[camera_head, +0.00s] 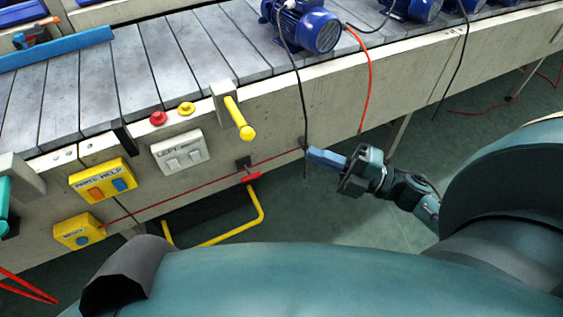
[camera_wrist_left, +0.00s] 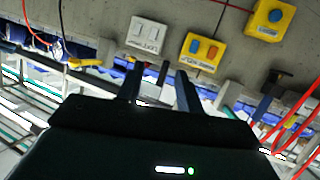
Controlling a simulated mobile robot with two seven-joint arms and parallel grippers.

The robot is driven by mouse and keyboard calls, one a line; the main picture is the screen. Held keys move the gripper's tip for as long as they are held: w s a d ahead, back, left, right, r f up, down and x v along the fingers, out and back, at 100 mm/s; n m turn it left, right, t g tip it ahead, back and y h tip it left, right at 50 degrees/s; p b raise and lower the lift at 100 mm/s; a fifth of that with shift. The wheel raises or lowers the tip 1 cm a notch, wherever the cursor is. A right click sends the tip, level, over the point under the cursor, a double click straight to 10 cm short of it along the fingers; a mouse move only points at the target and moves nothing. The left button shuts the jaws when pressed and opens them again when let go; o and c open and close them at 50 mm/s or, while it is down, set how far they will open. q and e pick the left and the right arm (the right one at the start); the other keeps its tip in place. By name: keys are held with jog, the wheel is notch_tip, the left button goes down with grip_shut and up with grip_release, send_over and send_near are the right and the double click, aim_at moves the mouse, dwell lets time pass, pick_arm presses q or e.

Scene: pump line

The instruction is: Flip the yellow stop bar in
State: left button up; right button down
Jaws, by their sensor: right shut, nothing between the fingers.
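The yellow stop bar (camera_head: 238,118) is a short round rod with a knob end. It sits in a grey bracket on the conveyor's near edge and sticks outward, toward me. In the left wrist view, a yellow bar at the left (camera_wrist_left: 85,63) appears to be the same one. My right gripper (camera_head: 318,157) has blue fingers and is shut and empty, to the right of and below the bar, apart from it. My left gripper (camera_wrist_left: 158,78) shows in the wrist view with its fingers apart and nothing between them; I cannot make it out clearly in the head view.
A red and a yellow button, a white switch box (camera_head: 181,151) and a yellow help box (camera_head: 103,180) lie left of the bar. A bent yellow bar (camera_head: 262,212) hangs below. A blue motor (camera_head: 312,29) stands on the conveyor; black and red cables hang near my right gripper.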

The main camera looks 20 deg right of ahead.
pick_arm(q)
jog(key=shift+s+d+f+h+b, duration=0.2)
jog(key=shift+d+h+b, duration=0.15)
jog(key=shift+b, duration=0.3)
pick_arm(e)
jog(key=n+g, duration=0.1)
jog(key=s+f+n+g+y, duration=0.1)
jog(key=n, duration=0.1)
jog(key=s+d+n+g+y, duration=0.1)
jog(key=n+g, duration=0.1)
jog(key=shift+s+d+f, duration=0.1)
jog(key=shift+f, duration=0.3)
pick_arm(q)
jog(key=shift+w+d+f+p, duration=0.1)
jog(key=shift+d+f+p, duration=0.15)
jog(key=shift+p, duration=0.25)
pick_arm(e)
jog(key=w+d+x, duration=0.1)
jog(key=w+x, duration=0.1)
jog(key=x, duration=1.1)
jog(key=shift+w+d+r, duration=0.15)
jog(key=shift+d+r, duration=0.1)
jog(key=shift+d, duration=0.1)
